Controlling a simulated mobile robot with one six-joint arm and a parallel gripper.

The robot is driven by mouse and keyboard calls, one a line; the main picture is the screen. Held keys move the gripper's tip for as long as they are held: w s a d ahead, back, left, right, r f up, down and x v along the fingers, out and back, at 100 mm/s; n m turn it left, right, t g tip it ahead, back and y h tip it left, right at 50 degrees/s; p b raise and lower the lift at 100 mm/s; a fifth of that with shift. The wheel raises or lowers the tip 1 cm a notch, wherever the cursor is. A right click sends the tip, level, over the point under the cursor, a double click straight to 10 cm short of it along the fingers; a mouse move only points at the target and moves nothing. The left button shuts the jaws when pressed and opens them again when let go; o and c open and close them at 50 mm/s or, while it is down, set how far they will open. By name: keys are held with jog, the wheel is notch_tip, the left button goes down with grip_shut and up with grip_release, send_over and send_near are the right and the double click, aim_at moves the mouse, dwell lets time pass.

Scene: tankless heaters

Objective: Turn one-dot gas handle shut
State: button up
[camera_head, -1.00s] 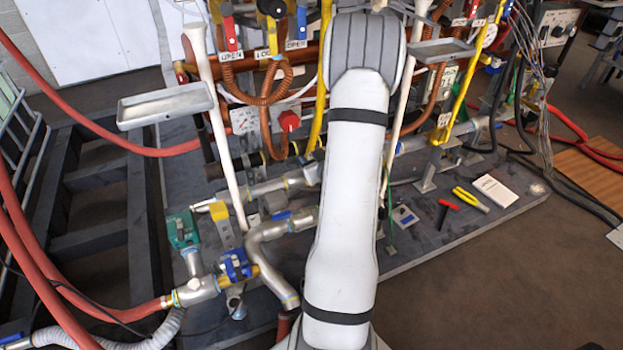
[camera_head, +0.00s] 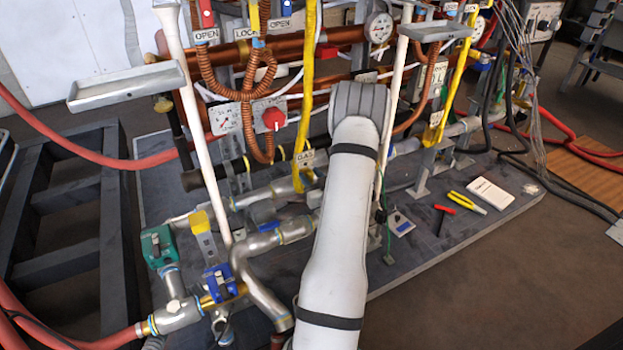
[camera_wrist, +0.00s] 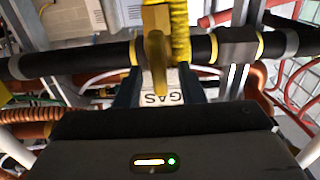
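A yellow-brass handle (camera_wrist: 155,50) stands upright in the middle of the wrist view, beside a ribbed yellow hose and in front of a black pipe. A white tag reading GAS (camera_wrist: 160,98) shows just behind its lower end. My gripper (camera_wrist: 158,85) has its two dark fingers apart, one on each side of the handle's lower end, with gaps visible. I cannot make out a dot on the handle. In the head view a GAS tag (camera_head: 306,158) hangs by the yellow hose (camera_head: 308,90); my arm hides the gripper there.
White posts, copper pipes and a grey tray (camera_head: 125,87) crowd the rig. A blue-handled valve (camera_head: 219,284) is low at left. Red and yellow tools (camera_head: 467,202) lie on the base plate at right.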

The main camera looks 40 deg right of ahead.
jog(key=shift+w+d, duration=0.1)
jog(key=shift+w, duration=0.25)
jog(key=shift+c, duration=0.4)
grip_shut()
jog(key=m, duration=0.2)
jog(key=m+p, duration=0.1)
jog(key=m, duration=0.1)
jog(key=shift+s+d, duration=0.1)
jog(key=shift+d, duration=0.1)
jog(key=shift+d+f+m+p, duration=0.1)
jog(key=shift+f+m+p, duration=0.1)
jog(key=shift+m, duration=0.75)
jog(key=shift+d+f+m+p, duration=0.1)
jog(key=shift+m+p, duration=0.05)
jog(key=shift+m, duration=0.8)
jog(key=shift+s, duration=0.1)
